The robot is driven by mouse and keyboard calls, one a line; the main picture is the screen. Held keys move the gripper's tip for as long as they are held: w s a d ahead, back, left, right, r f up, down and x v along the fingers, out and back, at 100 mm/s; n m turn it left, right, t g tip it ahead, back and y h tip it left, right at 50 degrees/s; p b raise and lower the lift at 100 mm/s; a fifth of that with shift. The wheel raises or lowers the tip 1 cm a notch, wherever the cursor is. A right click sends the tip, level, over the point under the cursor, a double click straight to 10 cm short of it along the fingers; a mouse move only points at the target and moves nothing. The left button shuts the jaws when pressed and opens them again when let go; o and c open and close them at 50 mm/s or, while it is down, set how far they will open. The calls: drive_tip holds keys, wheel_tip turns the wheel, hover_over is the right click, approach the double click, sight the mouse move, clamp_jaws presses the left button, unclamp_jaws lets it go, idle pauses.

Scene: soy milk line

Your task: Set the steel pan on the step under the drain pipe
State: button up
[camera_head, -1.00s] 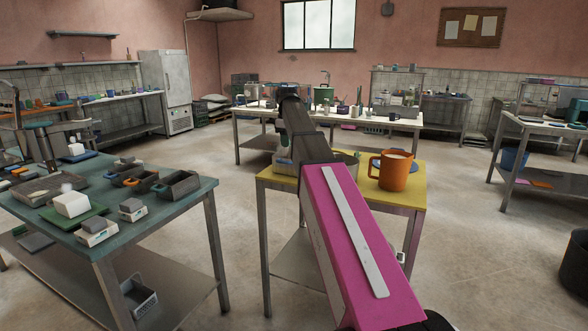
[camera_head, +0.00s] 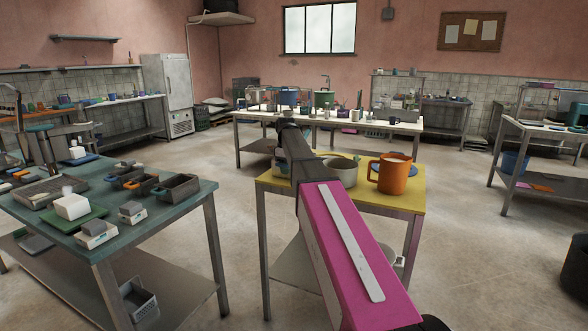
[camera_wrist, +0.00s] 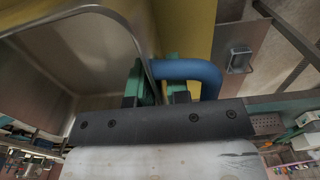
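The steel pan (camera_wrist: 50,55) fills the left of the wrist view, with its bright rim and bare inner wall close to the camera. My gripper (camera_wrist: 155,88) is at this rim, with green pads on both sides of the wall. Whether the pads press on it I cannot tell. A thick blue curved bar (camera_wrist: 190,70) passes just beyond the right finger; what it is fixed to is unclear. In the head view my arm hides the gripper over the yellow table (camera_head: 405,197). A grey round vessel (camera_head: 340,174) shows there beside my arm. I cannot make out the drain pipe or the step.
A teal table (camera_head: 150,212) with boxes and trays is at left. A long white table (camera_head: 255,119) stands behind.

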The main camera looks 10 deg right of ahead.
drive_tip(key=shift+f, duration=0.5)
clamp_jaws()
drive_tip(key=shift+r, duration=0.15)
